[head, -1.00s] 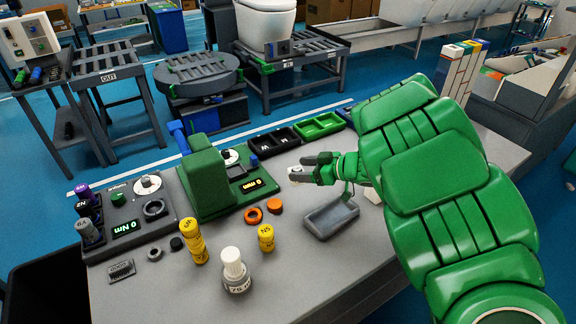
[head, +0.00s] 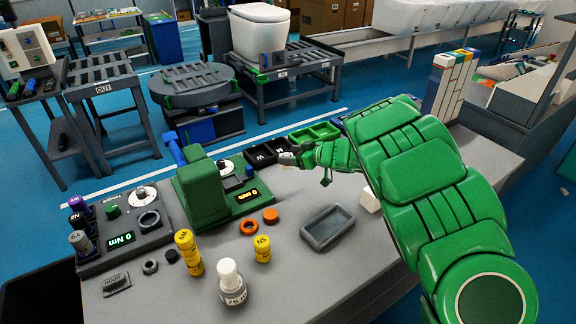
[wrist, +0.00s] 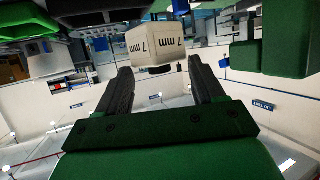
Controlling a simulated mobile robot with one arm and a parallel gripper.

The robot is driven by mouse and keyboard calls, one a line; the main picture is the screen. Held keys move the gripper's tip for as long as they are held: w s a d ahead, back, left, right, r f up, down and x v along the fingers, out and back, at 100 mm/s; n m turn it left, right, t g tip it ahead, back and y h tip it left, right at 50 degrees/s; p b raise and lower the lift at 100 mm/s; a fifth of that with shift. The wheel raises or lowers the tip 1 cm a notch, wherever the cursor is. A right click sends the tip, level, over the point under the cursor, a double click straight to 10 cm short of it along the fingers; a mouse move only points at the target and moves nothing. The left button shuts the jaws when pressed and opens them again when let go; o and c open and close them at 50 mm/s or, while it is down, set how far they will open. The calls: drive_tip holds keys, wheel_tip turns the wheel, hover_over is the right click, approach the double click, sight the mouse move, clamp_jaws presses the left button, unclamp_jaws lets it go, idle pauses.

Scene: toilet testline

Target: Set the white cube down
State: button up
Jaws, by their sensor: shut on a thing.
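In the wrist view a white cube (wrist: 152,45) marked "7 mm" sits between the tips of my two dark fingers, and my gripper (wrist: 158,68) is shut on it. In the head view my gripper (head: 289,158) reaches left from my green arm, close to the black bins at the table's far side. The held cube is too small there to make out clearly. I cannot tell its height above the table. Another white block (head: 370,199) stands on the table beside my forearm, partly hidden by it.
A grey tray (head: 327,229) lies empty on the grey table. Black bins (head: 262,155) and a green bin (head: 314,133) line the far edge.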

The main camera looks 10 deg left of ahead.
drive_tip(key=w+f, duration=0.1)
drive_tip(key=w, duration=0.1)
drive_tip(key=w+a+f, duration=0.1)
drive_tip(key=f, duration=0.1)
drive_tip(key=w+a+f, duration=0.1)
drive_tip(key=w+f, duration=0.1)
drive_tip(key=shift+w+a+f, duration=0.1)
drive_tip(key=shift+w+a, duration=0.1)
drive_tip(key=shift+w, duration=0.1)
drive_tip(key=shift+w+a+f, duration=0.15)
drive_tip(key=shift+w+f, duration=0.25)
drive_tip(key=shift+f, duration=0.2)
drive_tip(key=shift+w+a+f, duration=0.15)
drive_tip(key=shift+w+f, duration=0.25)
drive_tip(key=shift+f, duration=1.45)
drive_tip(key=o, duration=1.1)
drive_tip(key=shift+f, duration=0.1)
drive_tip(key=shift+d, duration=0.1)
